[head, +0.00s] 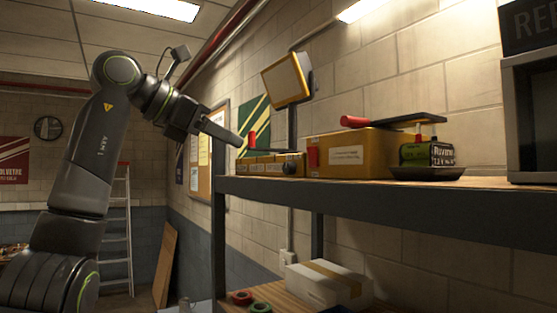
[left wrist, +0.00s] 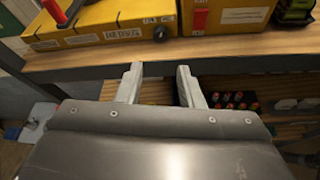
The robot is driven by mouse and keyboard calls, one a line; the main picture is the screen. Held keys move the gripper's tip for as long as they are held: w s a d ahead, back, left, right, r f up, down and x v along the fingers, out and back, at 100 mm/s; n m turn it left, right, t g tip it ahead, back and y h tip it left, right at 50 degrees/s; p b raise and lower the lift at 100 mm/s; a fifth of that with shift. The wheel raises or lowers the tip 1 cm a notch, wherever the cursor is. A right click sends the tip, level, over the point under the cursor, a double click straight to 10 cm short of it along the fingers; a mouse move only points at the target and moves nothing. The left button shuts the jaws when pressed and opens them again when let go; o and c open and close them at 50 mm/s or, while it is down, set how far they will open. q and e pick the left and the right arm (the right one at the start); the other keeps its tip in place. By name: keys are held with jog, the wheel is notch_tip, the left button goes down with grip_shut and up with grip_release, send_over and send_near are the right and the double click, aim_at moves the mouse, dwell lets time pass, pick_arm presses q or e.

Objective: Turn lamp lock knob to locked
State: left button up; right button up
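A yellow-framed lamp (head: 287,79) stands tilted on a dark post above the shelf. Below it, a low yellow unit (head: 262,166) with white labels and an upright red handle (head: 252,140) rests on the shelf. A small black round knob (left wrist: 160,33) sits on the front right end of that unit (left wrist: 100,30) in the left wrist view. I cannot read whether it is locked. My left gripper (left wrist: 157,68) is open and empty, its fingers apart from the knob and pointing toward the shelf edge. In the head view my left gripper (head: 226,134) hangs left of the unit. My right gripper is not in view.
The dark-edged shelf (head: 400,211) also carries a larger yellow box (head: 350,154), a red-handled dark tool on it, and a green item (head: 427,153) on a tray. A white carton (head: 325,284) sits below. A ladder (head: 117,230) stands behind at left.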

aim_at(285, 168)
pick_arm(q)
jog(key=p+x, duration=0.5)
jog(key=x, duration=0.7)
jog(key=shift+d+r, duration=0.1)
jog(key=shift+r, duration=0.05)
jog(key=shift+w+d+f, duration=0.4)
jog(key=shift+d, duration=0.05)
jog(key=shift+c, duration=0.3)
jog(key=c, duration=0.6)
jog(key=n+g, duration=0.1)
jog(key=n+h, duration=0.1)
jog(key=shift+w+a+r+n+g, duration=0.1)
jog(key=shift+a+n+g, duration=0.05)
jog(key=shift+n+g, duration=0.25)
jog(key=shift+c, duration=0.2)
jog(key=o, duration=0.7)
